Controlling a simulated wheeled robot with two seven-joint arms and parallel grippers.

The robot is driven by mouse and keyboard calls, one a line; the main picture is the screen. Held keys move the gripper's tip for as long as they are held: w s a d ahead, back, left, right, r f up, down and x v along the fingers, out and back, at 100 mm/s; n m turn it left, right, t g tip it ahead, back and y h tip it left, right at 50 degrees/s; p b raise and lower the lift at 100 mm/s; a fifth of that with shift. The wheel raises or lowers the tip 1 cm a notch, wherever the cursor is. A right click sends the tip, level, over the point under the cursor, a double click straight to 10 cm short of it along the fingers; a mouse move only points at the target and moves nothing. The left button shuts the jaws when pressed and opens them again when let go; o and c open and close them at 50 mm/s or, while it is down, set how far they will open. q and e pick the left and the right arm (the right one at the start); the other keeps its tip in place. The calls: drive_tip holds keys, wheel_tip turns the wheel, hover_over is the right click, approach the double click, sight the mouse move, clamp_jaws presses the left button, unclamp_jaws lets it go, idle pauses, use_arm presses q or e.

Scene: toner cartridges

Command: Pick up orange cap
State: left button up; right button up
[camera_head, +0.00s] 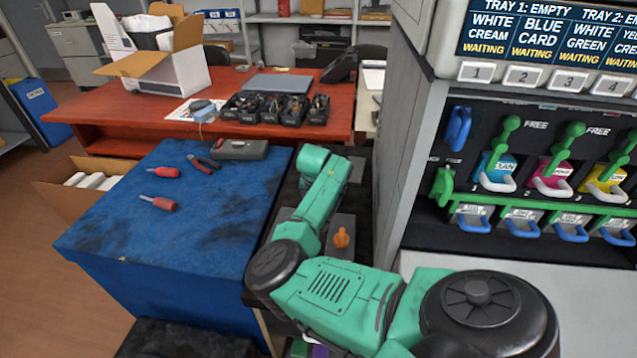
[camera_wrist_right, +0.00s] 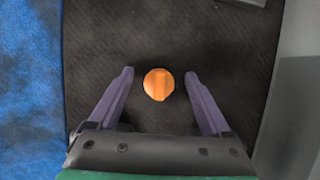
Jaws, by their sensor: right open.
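In the right wrist view an orange cap (camera_wrist_right: 159,85), round with a raised ridge across its top, sits on a dark ribbed mat (camera_wrist_right: 200,35). My right gripper (camera_wrist_right: 159,74) is open, its two purple fingers on either side of the cap with a gap at each side. I cannot tell the height between fingers and cap. In the head view my green right arm reaches in from the lower right and hides its gripper. An orange piece (camera_head: 341,238) shows beside the arm on a grey block; I cannot tell whether it is the same cap. My left gripper is not in view.
A blue-covered table (camera_head: 190,225) with screwdrivers (camera_head: 158,203), pliers (camera_head: 205,163) and a grey case (camera_head: 240,150) stands to the left. The copier's grey side (camera_head: 410,130) rises close on the right. A red desk (camera_head: 100,108) with black bins (camera_head: 275,108) stands behind.

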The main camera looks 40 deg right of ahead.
clamp_jaws()
drive_tip(key=shift+r, duration=0.1)
drive_tip(key=shift+r, duration=0.1)
